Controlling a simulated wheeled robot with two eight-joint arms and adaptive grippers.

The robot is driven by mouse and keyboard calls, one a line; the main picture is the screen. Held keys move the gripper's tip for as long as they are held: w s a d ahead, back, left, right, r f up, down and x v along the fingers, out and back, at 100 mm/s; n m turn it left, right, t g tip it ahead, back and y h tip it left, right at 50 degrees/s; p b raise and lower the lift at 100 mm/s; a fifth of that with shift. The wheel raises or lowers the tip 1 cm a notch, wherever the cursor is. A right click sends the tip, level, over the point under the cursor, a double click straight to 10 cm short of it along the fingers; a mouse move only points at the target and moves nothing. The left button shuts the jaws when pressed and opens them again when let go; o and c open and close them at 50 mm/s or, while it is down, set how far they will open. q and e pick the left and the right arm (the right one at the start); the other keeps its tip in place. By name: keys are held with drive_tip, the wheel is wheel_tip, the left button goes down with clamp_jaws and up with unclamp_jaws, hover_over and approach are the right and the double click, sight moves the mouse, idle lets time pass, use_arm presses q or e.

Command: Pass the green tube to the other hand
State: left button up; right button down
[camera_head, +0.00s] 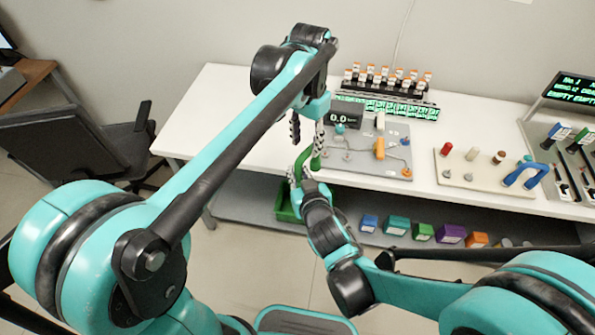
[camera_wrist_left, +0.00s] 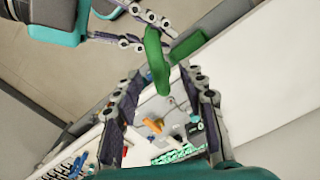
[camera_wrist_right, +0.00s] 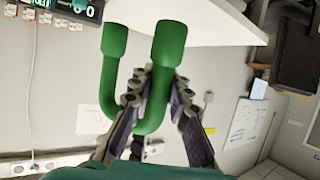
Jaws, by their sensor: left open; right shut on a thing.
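The green tube (camera_head: 304,157) is a U-shaped piece with two thicker ends, held in the air in front of the table. My right gripper (camera_wrist_right: 160,88) is shut on one leg of it, with both ends sticking out past the fingers. My left gripper (camera_head: 308,135) is open just above, its fingers pointing down. In the left wrist view the tube (camera_wrist_left: 157,62) shows between and just beyond the open left fingertips (camera_wrist_left: 163,82), with no clear contact. The right gripper's fingers (camera_wrist_left: 132,28) reach the tube from the upper left there.
The white table (camera_head: 235,112) carries a grey board (camera_head: 362,160), a rack of orange-capped vials (camera_head: 385,80) and a beige board with pegs (camera_head: 480,172). A green bin (camera_head: 287,212) and several coloured boxes (camera_head: 450,233) sit below. A black chair (camera_head: 90,150) stands left.

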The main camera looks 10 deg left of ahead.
use_arm(q)
wheel_tip(320, 180, up, 6)
drive_tip(key=shift+r, duration=0.1)
drive_tip(key=s+a+f+n+t, duration=0.5)
drive_tip(key=s+a+f+t, duration=0.2)
drive_tip(key=s+a+f, duration=0.3)
drive_tip(key=s+f, duration=0.3)
drive_tip(key=s, duration=0.1)
drive_tip(key=shift+f, duration=0.3)
